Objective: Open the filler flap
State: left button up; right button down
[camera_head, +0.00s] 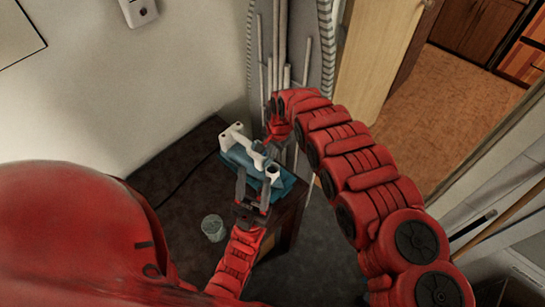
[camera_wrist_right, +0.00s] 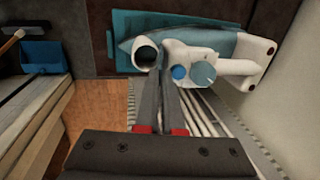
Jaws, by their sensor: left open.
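A steam iron with a white handle (camera_head: 255,150) and blue-grey body (camera_wrist_right: 220,42) rests on a teal base (camera_head: 237,158). In the right wrist view, a round white end with a dark opening (camera_wrist_right: 147,53), a blue button (camera_wrist_right: 179,73) and a blue-grey dial (camera_wrist_right: 204,76) show. I cannot tell which part is the filler flap. My right gripper (camera_wrist_right: 162,74) looks shut, its tips close to the iron between opening and button; contact is unclear. It also shows behind the iron in the head view (camera_head: 272,140). My left gripper (camera_head: 254,182) is open at the iron's near side.
The iron stands on a dark table (camera_head: 180,190). A clear glass (camera_head: 213,228) stands near my left gripper. White poles (camera_head: 280,50) and an ironing-board-like panel (camera_head: 318,50) lean behind. A wooden floor (camera_head: 440,110) lies beyond the doorway at right.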

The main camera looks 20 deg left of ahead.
dwell(0.4)
jog(key=c, duration=1)
grip_release()
jog(key=shift+c, duration=0.2)
jog(key=d+r+p, duration=0.1)
jog(key=r+p, duration=0.2)
jog(key=r, duration=0.5)
jog(key=s+d+r+p, duration=0.1)
jog(key=d+r+p, duration=0.1)
jog(key=r, duration=0.7)
jog(key=shift+p, duration=0.5)
